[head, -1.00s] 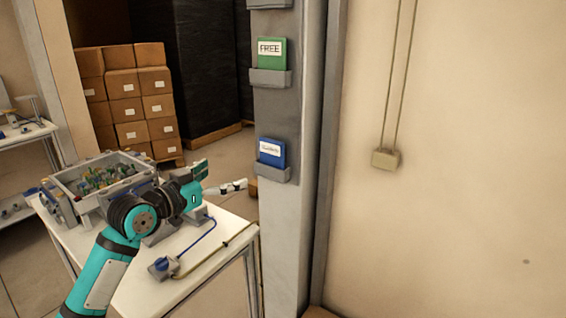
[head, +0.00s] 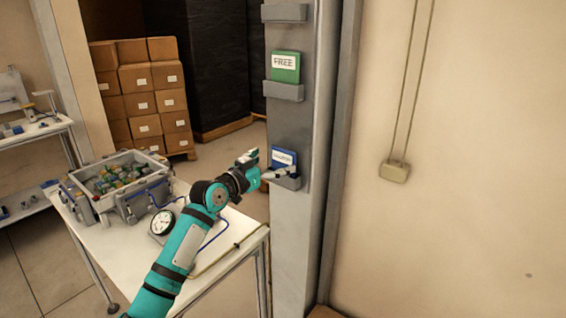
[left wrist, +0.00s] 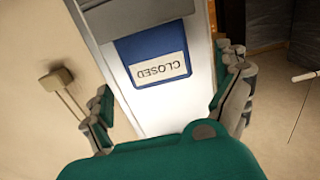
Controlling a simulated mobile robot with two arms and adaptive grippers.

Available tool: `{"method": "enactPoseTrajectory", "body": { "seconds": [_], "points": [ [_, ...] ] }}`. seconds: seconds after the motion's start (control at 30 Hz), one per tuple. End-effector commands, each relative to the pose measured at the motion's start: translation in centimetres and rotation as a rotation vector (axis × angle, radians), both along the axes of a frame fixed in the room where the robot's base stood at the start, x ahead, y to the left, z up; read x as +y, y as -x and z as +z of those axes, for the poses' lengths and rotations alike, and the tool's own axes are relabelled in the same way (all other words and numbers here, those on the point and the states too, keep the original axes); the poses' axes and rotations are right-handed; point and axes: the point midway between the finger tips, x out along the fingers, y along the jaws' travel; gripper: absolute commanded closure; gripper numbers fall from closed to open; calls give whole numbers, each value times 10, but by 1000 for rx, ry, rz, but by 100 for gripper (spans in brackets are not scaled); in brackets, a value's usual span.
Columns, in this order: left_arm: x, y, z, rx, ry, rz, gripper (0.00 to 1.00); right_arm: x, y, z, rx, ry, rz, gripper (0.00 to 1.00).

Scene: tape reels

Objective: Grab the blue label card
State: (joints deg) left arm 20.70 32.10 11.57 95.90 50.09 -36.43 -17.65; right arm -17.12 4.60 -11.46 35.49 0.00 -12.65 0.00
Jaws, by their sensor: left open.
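The blue label card (head: 283,156) stands in a grey holder (head: 288,182) low on the grey post. In the left wrist view the blue card (left wrist: 152,54) shows upside down, with a white panel reading CLOSED. My left gripper (head: 262,166) is at the card's left side in the head view, and its fingers cover part of the card and holder. In the left wrist view the fingers of my left gripper (left wrist: 165,100) are spread wide, with the card beyond and between them. I cannot tell whether they touch it. My right gripper is not in view.
A green FREE card (head: 286,68) sits in a holder above, with an empty-looking holder (head: 285,12) higher up. A white table (head: 208,268) with a crate of parts (head: 92,205) and a round gauge (head: 162,223) lies under my arm. A beige wall is at right.

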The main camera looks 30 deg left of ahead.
Motion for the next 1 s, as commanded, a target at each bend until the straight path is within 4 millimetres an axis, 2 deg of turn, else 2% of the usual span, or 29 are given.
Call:
{"method": "enactPoseTrajectory", "body": {
  "seconds": [0.03,0.07,0.2,0.53,0.9,0.93,1.0],
  "points": [
    [-3,-9,6,1,6,-1,0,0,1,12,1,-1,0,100],
    [-4,-14,6,0,6,-1,0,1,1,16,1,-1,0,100],
    [-5,-30,1,0,4,0,0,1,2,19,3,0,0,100],
    [-5,-36,-2,0,1,0,1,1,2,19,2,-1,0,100],
    [-5,-36,-2,1,1,0,50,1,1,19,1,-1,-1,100],
    [-5,-36,-2,1,1,0,53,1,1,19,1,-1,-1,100],
    [-5,-35,-2,0,1,0,53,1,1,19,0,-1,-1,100]
  ]
}}
